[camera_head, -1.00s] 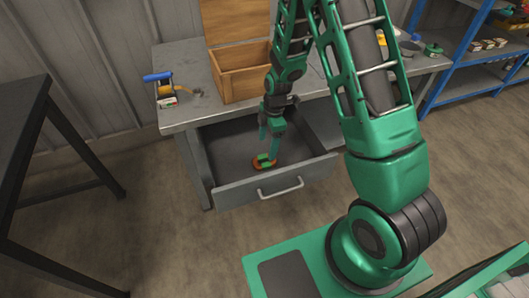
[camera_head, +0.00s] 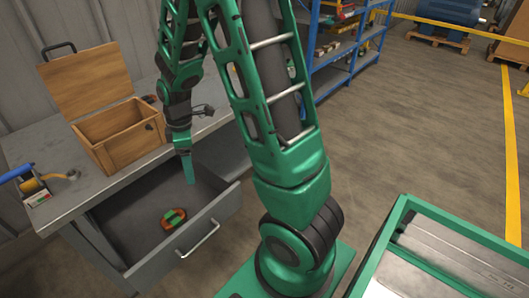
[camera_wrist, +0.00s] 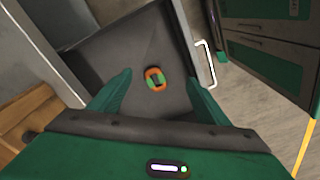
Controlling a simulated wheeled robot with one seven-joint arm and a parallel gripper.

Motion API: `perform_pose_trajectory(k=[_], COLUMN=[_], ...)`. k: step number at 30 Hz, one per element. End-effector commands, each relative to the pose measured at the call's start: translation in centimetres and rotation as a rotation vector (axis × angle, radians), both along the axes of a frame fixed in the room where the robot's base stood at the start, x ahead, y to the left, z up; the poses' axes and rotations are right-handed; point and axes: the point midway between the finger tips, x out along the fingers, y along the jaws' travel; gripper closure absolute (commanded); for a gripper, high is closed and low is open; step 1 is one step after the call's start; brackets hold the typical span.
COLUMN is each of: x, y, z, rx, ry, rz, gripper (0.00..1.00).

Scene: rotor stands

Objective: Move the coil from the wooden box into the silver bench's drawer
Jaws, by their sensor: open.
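The coil (camera_head: 173,219), orange with green parts, lies on the floor of the open drawer (camera_head: 205,222) of the silver bench (camera_head: 75,198). It also shows in the wrist view (camera_wrist: 155,79), beyond and between my fingers. My gripper (camera_head: 189,170) is open and empty, above the drawer and to the right of the coil, apart from it. In the wrist view my two green fingers (camera_wrist: 157,93) are spread wide. The wooden box (camera_head: 120,140) stands on the bench top with its lid up; its inside is partly visible.
A blue-handled tape dispenser (camera_head: 32,185) sits at the bench's left end. A blue shelf (camera_head: 345,60) with small parts stands behind on the right. A green-framed cart (camera_head: 440,250) is at the lower right. Open floor lies between them.

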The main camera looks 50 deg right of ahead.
Motion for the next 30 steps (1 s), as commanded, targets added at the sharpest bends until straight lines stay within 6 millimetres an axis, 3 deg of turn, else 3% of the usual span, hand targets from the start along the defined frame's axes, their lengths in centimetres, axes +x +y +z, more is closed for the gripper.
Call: perform_pose_trajectory(k=[1, 6, 15, 21, 24, 30], x=[-1.2, -6.0, -16.0, -22.2, -24.3, -26.0], y=[-1.1, -4.1, -7.4, -8.1, -8.1, -7.8], z=[1.8, 6.2, 11.9, 13.8, 14.2, 14.4], rx=[-0.006, -0.027, -0.04, -0.034, -0.031, -0.028], ry=[-0.004, 0.009, 0.028, 0.044, 0.051, 0.06], rz=[-0.087, -0.409, -0.989, -1.337, -1.455, -1.557], gripper=[0.3, 0.3, 0.3, 0.3, 0.3, 0.3])
